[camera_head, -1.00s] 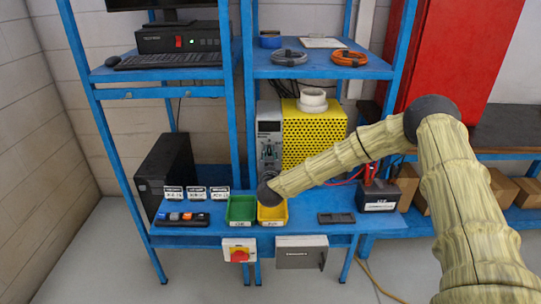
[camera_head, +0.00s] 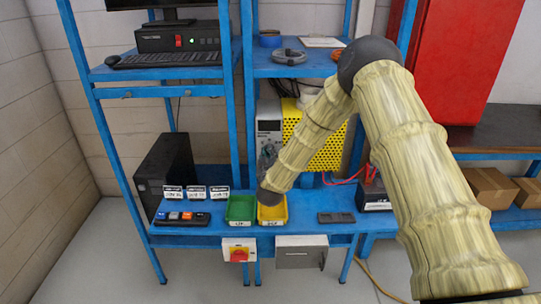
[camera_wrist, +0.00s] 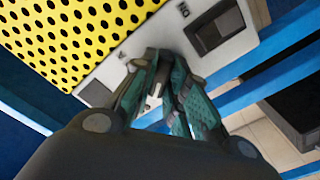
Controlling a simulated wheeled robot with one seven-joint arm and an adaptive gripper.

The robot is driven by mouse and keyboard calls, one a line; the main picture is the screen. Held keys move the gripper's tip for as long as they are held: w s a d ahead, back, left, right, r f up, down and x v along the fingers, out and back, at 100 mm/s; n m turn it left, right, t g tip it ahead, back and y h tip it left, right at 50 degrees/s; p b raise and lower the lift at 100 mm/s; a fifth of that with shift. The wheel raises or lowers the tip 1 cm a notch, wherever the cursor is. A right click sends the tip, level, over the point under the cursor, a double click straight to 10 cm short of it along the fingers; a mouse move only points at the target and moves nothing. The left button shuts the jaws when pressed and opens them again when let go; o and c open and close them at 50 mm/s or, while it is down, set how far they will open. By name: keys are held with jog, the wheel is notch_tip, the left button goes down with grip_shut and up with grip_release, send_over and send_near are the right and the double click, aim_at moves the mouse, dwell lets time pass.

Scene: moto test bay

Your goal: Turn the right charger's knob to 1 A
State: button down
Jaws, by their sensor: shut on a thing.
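The charger (camera_head: 268,125) has a grey upright front panel beside a yellow perforated housing and stands at the back of the blue bench. In the wrist view its grey panel (camera_wrist: 235,42) fills the top middle, tilted, with dark label patches. My gripper (camera_wrist: 158,68) is against this panel, its greenish fingers shut on the knob. The fingers hide most of the knob, so its pointer and setting cannot be read. In the head view my gripper (camera_head: 267,160) is small and dark in front of the lower panel.
A green bin (camera_head: 241,222) and a yellow bin (camera_head: 285,212) stand below my wrist at the bench front. A black battery (camera_head: 374,196) with red leads is to the right. Blue shelf posts flank the charger. A dark tray (camera_head: 336,218) lies on the bench.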

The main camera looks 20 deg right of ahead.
jog(key=shift+r+n, duration=0.2)
jog(key=shift+n, duration=0.5)
jog(key=shift+d+n, duration=0.1)
jog(key=shift+n, duration=0.3)
jog(key=c, duration=1.4)
grip_release()
jog(key=shift+f, duration=0.15)
jog(key=v, duration=1.2)
